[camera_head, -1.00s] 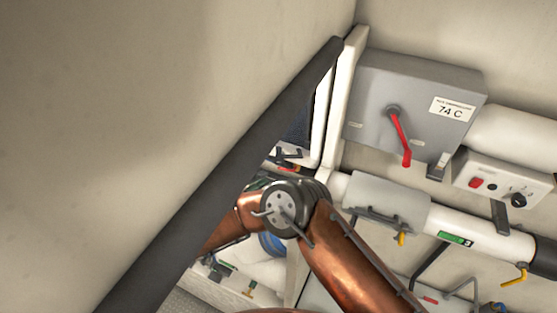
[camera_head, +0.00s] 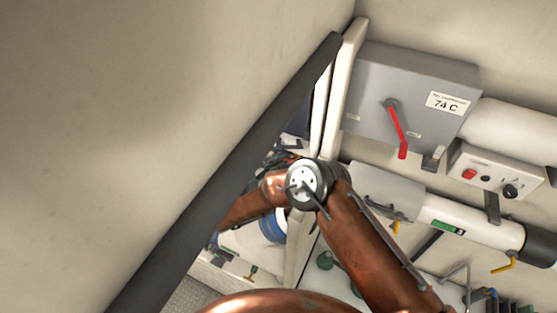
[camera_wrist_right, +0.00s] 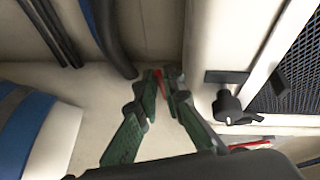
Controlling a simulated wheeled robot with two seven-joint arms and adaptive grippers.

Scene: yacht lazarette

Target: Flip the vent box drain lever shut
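In the right wrist view, a white box with a dark mesh grille (camera_wrist_right: 290,75) stands at the right. I cannot tell for certain that it is the vent box. A black fitting with a handle (camera_wrist_right: 233,108) sits at its lower left, with a red strip (camera_wrist_right: 250,145) just below. My right gripper (camera_wrist_right: 163,76) points away from the camera, left of the fitting and apart from it. Its green fingers converge with their tips close together. A thin red piece shows between them; whether it is gripped is unclear. In the head view my copper arm largely hides that area. My left gripper is not in view.
A dark slanted edge (camera_head: 235,170) bounds a large pale panel at the left. A grey box with a red lever (camera_head: 397,130) and 74 C label is on the wall. A switch panel (camera_head: 490,172) and white pipe (camera_head: 450,218) lie at the right. A dark hose (camera_wrist_right: 112,40) hangs near the gripper.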

